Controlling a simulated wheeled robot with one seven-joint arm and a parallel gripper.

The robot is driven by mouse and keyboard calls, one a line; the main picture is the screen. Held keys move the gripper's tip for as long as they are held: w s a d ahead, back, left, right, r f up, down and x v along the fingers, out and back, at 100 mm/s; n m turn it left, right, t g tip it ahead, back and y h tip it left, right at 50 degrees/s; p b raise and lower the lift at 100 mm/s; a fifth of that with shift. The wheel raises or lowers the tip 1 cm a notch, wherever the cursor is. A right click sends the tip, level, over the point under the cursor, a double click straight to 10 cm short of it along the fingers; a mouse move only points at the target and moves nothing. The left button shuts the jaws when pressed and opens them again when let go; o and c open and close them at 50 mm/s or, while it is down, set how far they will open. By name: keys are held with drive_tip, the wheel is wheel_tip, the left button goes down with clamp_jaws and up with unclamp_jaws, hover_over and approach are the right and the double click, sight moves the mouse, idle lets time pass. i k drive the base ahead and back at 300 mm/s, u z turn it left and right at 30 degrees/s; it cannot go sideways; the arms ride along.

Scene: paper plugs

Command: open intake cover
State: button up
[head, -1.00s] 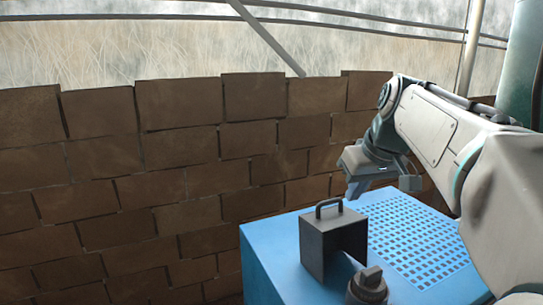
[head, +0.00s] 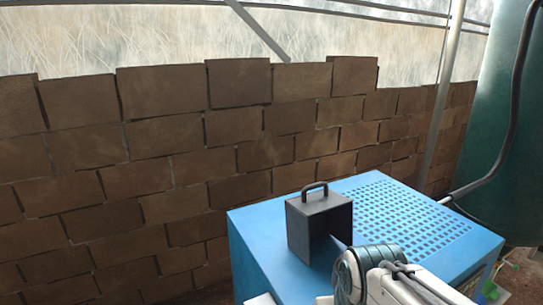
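A dark grey box-shaped hood (head: 309,232) with a loop handle (head: 314,188) on top stands upright on the blue cabinet (head: 262,262). It looks like the intake cover, though I cannot be sure. Its right-front side is open, with a dark inside. My arm's teal and white wrist (head: 364,268) shows at the bottom edge, just in front of and right of the hood. I cannot make out my gripper's fingers; they are hidden by the arm or below the picture. No contact with the hood is visible.
A perforated grid (head: 400,220) covers the right part of the cabinet top. A brown block wall (head: 150,180) runs behind. A large teal tank (head: 500,130) with a dark pipe (head: 510,120) stands at the right. Small white pieces (head: 260,299) show at the bottom edge.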

sight(309, 216)
drive_tip(key=k, duration=1.1)
drive_tip(key=z, duration=0.95)
drive_tip(key=i, duration=0.7)
drive_tip(key=u, duration=0.65)
drive_tip(key=i, duration=0.6)
drive_tip(key=u, duration=0.65)
